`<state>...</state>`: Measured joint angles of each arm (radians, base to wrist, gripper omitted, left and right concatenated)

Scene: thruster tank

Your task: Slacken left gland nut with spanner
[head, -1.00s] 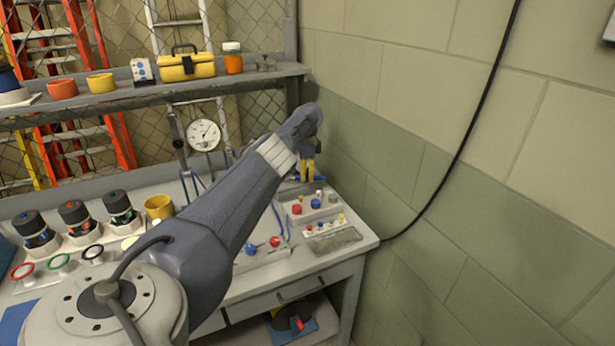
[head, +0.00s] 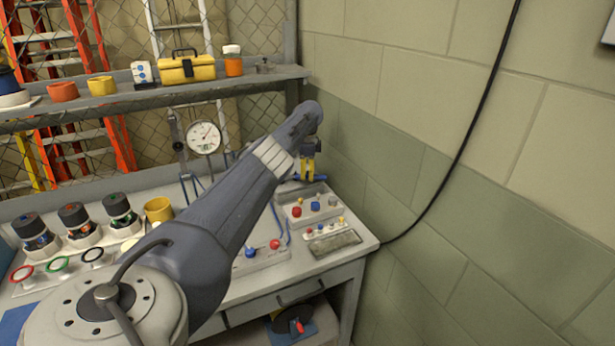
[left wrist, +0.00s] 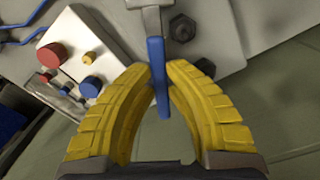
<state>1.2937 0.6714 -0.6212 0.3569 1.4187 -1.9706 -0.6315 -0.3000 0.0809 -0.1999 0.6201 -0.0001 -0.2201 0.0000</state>
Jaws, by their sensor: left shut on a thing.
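My left gripper (head: 307,178) is over the back right of the bench in the head view, yellow fingers pointing down. In the left wrist view its two fingers (left wrist: 160,88) are shut on the blue handle of the spanner (left wrist: 156,58). The spanner's grey metal part runs out past the top edge, so its far end is hidden. A dark hex nut (left wrist: 182,27) sits just right of the spanner, apart from the handle; I cannot tell whether it is the left gland nut. A second dark piece is partly hidden behind the right finger. My right gripper is out of view.
A tray with red and blue knobs (head: 296,212) stands below the gripper, near the bench's right edge. The block wall (head: 450,200) is close on the right. A shelf (head: 150,97) runs above, with a dial gauge (head: 204,137) under it. Black-capped units stand at left.

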